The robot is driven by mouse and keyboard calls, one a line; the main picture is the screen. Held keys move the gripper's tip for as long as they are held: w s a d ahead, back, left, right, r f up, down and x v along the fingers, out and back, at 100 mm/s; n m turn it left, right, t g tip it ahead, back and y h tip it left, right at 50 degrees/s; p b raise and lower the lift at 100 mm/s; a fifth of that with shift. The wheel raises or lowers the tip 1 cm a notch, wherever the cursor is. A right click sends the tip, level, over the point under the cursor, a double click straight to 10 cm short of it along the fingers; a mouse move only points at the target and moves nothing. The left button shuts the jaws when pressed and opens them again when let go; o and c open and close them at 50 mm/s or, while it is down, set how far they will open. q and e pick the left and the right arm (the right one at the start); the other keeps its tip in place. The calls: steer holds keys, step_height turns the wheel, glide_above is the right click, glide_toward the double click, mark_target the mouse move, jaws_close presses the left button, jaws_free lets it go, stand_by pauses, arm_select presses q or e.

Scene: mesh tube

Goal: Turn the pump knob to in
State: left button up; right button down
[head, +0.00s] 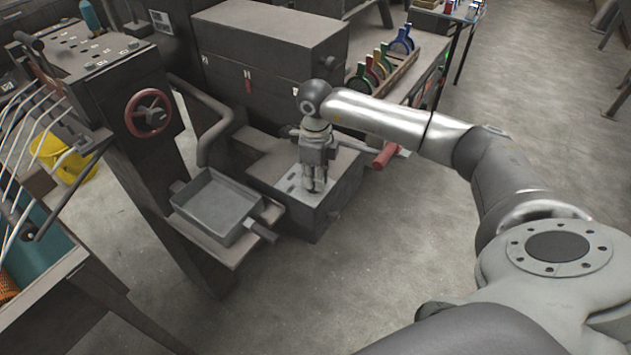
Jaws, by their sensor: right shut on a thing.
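My right gripper (315,188) points straight down at the light top plate of a low grey pump box (300,215) in the middle of the head view. Its fingers are closed together at the plate, shut on the pump knob. The knob itself is hidden by the fingers, so which way it points cannot be told. My left gripper is not in view.
A grey tray (214,204) on a bracket stands left of the box. A red handwheel (148,113) is on the column further left. A red-gripped lever (385,156) sticks out right of the box. The floor (330,290) in front is clear.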

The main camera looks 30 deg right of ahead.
steer(key=n+b, duration=0.3)
steer(key=n, duration=0.1)
steer(key=shift+w+d+f, duration=0.1)
steer(key=shift+w, duration=0.05)
steer(key=shift+n+b, duration=0.7)
steer(key=shift+n, duration=0.7)
steer(key=shift+r, duration=0.2)
steer(key=c, duration=1.4)
jaws_free()
steer(key=shift+c, duration=0.2)
step_height(320, 180, up, 12)
